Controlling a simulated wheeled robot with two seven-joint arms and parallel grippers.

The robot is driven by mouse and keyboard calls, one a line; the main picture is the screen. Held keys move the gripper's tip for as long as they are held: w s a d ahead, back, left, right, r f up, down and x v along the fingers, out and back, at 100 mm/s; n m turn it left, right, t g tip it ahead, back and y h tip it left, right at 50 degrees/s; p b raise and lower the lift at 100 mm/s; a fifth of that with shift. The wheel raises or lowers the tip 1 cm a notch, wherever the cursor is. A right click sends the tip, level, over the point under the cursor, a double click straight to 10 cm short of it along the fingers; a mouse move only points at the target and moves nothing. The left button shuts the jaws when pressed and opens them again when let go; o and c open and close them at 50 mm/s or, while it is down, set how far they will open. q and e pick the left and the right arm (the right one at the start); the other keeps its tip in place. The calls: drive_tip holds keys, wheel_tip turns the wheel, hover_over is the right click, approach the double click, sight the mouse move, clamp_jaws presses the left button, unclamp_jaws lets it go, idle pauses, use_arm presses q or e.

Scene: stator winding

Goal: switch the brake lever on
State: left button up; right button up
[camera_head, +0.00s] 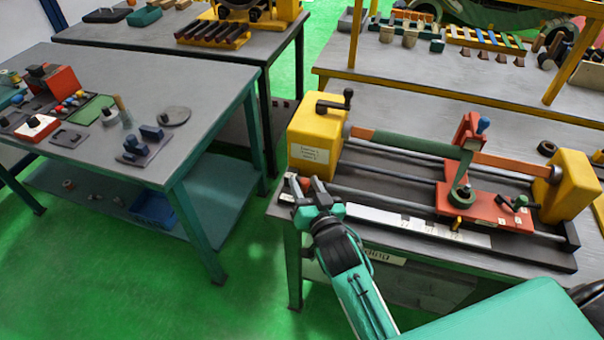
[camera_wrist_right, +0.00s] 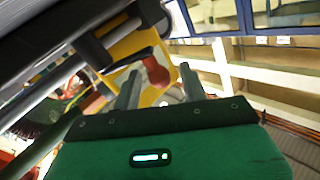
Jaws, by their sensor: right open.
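The winding machine (camera_head: 318,138) stands on the grey table, with a yellow housing at each end. A small red knob (camera_head: 306,184), which looks like the brake lever's end, shows at its front left corner. A red lever-like piece (camera_wrist_right: 156,71) shows in the right wrist view, in front of a yellow part. My right gripper (camera_head: 306,186) is open, with its fingers around or just short of the red knob; contact cannot be told. The lever's base is hidden, and its position cannot be read. My left gripper is not in view.
A black crank (camera_head: 335,101) sticks up from the left yellow housing. A red carriage (camera_head: 485,208) sits on the rails at the right. A yellow-edged shelf (camera_head: 450,90) stands behind the machine. Another table (camera_head: 205,85) with parts stands at the left, with open green floor between.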

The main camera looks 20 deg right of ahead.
sight(303, 179)
drive_tip(key=shift+w, duration=1.1)
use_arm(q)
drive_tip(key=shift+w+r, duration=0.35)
use_arm(e)
drive_tip(key=shift+w+a, duration=0.1)
drive_tip(key=shift+w, duration=0.35)
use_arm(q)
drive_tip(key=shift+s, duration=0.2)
